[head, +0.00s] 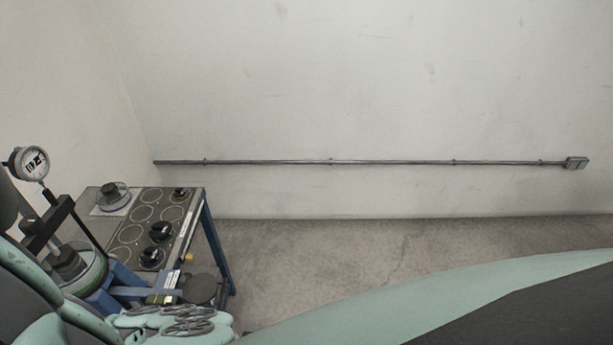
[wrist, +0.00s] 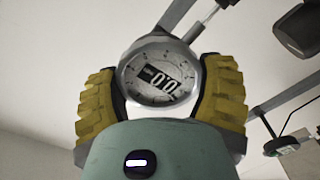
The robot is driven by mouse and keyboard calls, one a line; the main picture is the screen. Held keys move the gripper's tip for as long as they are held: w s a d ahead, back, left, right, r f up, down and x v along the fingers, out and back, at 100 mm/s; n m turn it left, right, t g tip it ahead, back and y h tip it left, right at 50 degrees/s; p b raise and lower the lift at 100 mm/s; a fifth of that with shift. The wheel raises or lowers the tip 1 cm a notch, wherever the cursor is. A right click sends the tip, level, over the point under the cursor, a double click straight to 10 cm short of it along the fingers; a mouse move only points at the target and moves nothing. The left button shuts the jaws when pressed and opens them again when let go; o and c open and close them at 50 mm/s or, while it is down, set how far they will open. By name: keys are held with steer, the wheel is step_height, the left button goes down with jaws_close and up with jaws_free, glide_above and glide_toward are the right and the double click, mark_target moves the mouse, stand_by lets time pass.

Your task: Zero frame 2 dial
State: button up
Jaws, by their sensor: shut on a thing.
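My gripper (wrist: 160,88) fills the wrist view, with a ribbed yellow finger on each side. It is shut on a round silver dial (wrist: 147,58) with a pale face and tick marks. The dial's dark display shows tilted digits that look like 0.0. In the head view, a white-faced dial (head: 31,163) with a dark display stands at the far left, above a lever frame (head: 48,222) with a dark crossbar. Its digits are too small to read. I cannot tell whether it is the dial in my gripper. My fingers do not show clearly in the head view.
A bench (head: 203,222) with blue legs stands at the left. Several black knobbed weights (head: 161,232) and ring marks are on its top. A conduit (head: 390,162) runs along the back wall. The floor (head: 330,250) to the right of the bench is clear.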

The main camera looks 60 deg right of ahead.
steer(key=shift+f+n+b, duration=0.1)
steer(key=shift+n+b, duration=0.55)
steer(key=shift+n, duration=0.35)
steer(key=o, duration=1.1)
steer(key=shift+s+d, duration=0.1)
steer(key=shift+v, duration=3.65)
steer(key=shift+d, duration=0.1)
